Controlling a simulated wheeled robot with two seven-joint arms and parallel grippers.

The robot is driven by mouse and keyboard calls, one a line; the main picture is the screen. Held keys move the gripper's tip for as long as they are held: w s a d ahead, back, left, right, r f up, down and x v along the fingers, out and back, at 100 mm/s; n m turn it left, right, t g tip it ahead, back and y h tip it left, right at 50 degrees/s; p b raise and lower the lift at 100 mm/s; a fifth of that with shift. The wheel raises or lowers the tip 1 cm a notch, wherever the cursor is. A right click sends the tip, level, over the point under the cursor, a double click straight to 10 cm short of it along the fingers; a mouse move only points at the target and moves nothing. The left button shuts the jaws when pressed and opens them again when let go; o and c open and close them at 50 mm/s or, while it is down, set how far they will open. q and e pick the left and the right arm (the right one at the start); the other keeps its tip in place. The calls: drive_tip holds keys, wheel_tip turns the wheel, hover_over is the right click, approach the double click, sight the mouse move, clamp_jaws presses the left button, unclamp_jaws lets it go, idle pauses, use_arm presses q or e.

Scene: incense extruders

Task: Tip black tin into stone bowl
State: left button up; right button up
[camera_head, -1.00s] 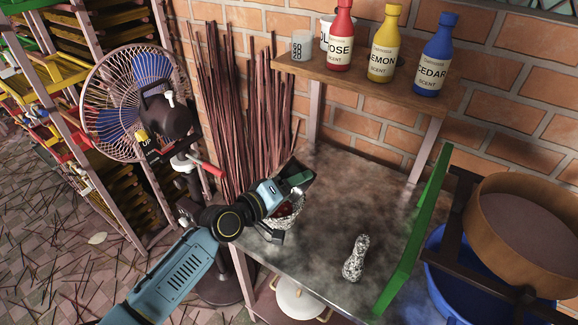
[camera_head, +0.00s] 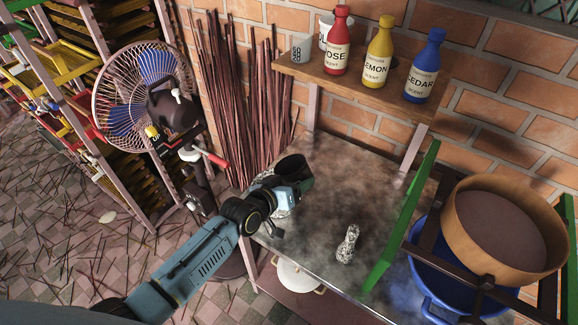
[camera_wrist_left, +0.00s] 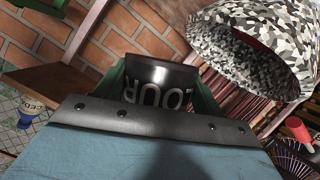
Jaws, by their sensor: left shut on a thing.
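My left gripper (camera_head: 298,186) is shut on the black tin (camera_head: 291,166), held above the table's left part. In the left wrist view the tin (camera_wrist_left: 160,78) sits between the green fingers, with pale letters on its side. The stone bowl, speckled grey and white, stands on the table just below the gripper. In the head view the arm hides most of it, and only a bit of its wall (camera_head: 281,212) shows. In the left wrist view the bowl (camera_wrist_left: 250,52) appears upside down, close beside the tin. The tin's contents cannot be seen. My right gripper is not in view.
A speckled pestle (camera_head: 347,244) stands on the dark table (camera_head: 330,200), whose middle is clear. Scent bottles and cups stand on the wooden shelf (camera_head: 350,93). A fan (camera_head: 145,85) and bundled sticks (camera_head: 235,100) are left. A green panel (camera_head: 400,220) edges the table's right.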

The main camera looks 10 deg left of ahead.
sight(284, 176)
use_arm(q)
drive_tip(key=shift+a+f+m+y+p, duration=0.15)
drive_tip(key=shift+a+m+y+p, duration=0.15)
drive_tip(key=shift+m+y+p, duration=0.45)
drive_tip(key=shift+w+a+f+m+y, duration=0.1)
drive_tip(key=shift+a+f+m+y, duration=0.15)
drive_tip(key=shift+m, duration=0.3)
drive_tip(key=shift+w+a+f+m+y, duration=0.1)
drive_tip(key=shift+a+f+m+y, duration=0.1)
drive_tip(key=shift+f+m, duration=0.25)
wheel_tip(284, 176, up, 5)
drive_tip(key=p, duration=0.5)
drive_tip(key=shift+r, duration=0.2)
drive_tip(key=shift+f, duration=0.1)
